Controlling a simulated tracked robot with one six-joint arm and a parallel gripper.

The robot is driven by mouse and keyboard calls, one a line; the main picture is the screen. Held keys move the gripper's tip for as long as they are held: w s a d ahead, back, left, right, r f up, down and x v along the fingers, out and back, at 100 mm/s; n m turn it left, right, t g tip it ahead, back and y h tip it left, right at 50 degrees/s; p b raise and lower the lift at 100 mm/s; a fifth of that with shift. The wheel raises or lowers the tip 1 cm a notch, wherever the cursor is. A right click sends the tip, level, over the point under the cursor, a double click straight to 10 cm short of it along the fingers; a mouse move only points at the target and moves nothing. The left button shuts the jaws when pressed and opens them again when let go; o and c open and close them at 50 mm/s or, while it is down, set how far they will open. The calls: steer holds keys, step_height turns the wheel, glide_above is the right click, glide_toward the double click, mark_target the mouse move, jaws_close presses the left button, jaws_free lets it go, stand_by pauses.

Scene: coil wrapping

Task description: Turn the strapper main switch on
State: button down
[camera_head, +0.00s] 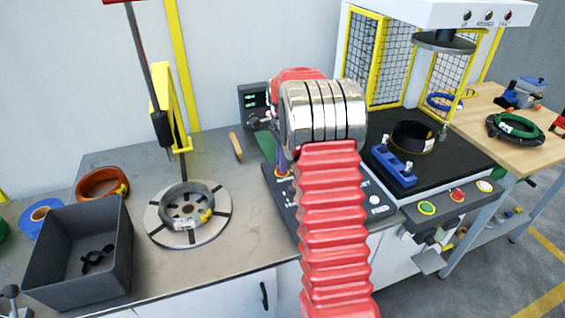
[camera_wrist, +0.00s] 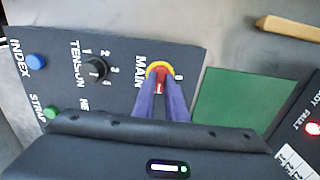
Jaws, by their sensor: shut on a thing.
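The main switch (camera_wrist: 160,72) is a red knob on a yellow ring, beside the white word MAIN on a dark control panel (camera_wrist: 120,62). My gripper (camera_wrist: 161,84) has its two purple fingers closed on the red knob in the wrist view. The "0" mark shows just right of the ring; the knob's exact angle is hard to read between the fingers. In the head view my red-sleeved arm covers much of the panel (camera_head: 285,205), and the switch (camera_head: 282,173) shows only in part at its left edge.
Near the switch are a black tension dial (camera_wrist: 94,69), a blue index button (camera_wrist: 37,61) and a green strap button (camera_wrist: 51,112). A green plate (camera_wrist: 235,98) and wooden handle (camera_wrist: 288,30) lie right. A coil (camera_head: 186,205) sits on the round table at left.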

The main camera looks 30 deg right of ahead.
steer(key=c, duration=1.8)
jaws_free()
steer(key=shift+r, duration=0.1)
step_height(320, 180, up, 14)
steer(key=shift+f, duration=0.2)
